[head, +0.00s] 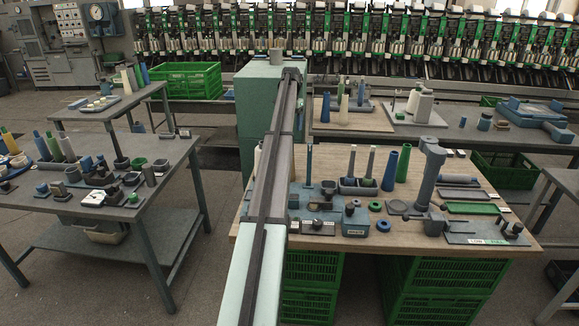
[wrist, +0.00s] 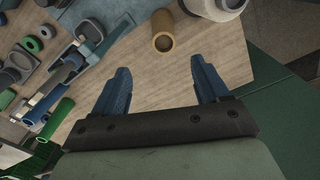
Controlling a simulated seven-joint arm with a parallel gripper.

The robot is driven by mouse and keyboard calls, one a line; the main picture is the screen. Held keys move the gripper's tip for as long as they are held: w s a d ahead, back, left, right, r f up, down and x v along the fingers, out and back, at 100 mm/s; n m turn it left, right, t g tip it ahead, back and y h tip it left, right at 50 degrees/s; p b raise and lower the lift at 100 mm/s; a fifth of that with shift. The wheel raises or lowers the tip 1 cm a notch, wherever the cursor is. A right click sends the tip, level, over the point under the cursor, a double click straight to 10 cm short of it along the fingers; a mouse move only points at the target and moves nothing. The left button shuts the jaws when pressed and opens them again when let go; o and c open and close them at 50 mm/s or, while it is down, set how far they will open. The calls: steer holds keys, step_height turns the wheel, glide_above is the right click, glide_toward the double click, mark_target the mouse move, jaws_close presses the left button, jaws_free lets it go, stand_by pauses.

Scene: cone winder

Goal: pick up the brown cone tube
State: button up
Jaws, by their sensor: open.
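The brown cone tube (wrist: 162,31) shows in the wrist view near the top middle. It stands on a wooden tabletop (wrist: 215,48), and its open round end faces my camera. My gripper (wrist: 160,64) has two blue fingers spread apart, with nothing between them. The tube lies beyond the fingertips, roughly in line with the gap and apart from both fingers. In the head view I cannot make out the brown tube or my gripper.
In the wrist view a whitish round thing (wrist: 215,6) stands close right of the tube, and a blue-grey fixture (wrist: 92,40) lies to the left. Bare wood surrounds the tube's near side. The head view shows a crowded wooden bench (head: 335,235) over green crates (head: 440,285).

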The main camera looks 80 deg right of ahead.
step_height(320, 180, down, 8)
steer(key=shift+f, duration=0.1)
steer(key=shift+w+d+f, duration=0.1)
steer(key=shift+f, duration=1.3)
steer(key=shift+w+d+f, duration=0.1)
steer(key=shift+f, duration=1.25)
steer(key=c, duration=1.1)
steer(key=shift+r, duration=0.1)
steer(key=shift+r, duration=8.05)
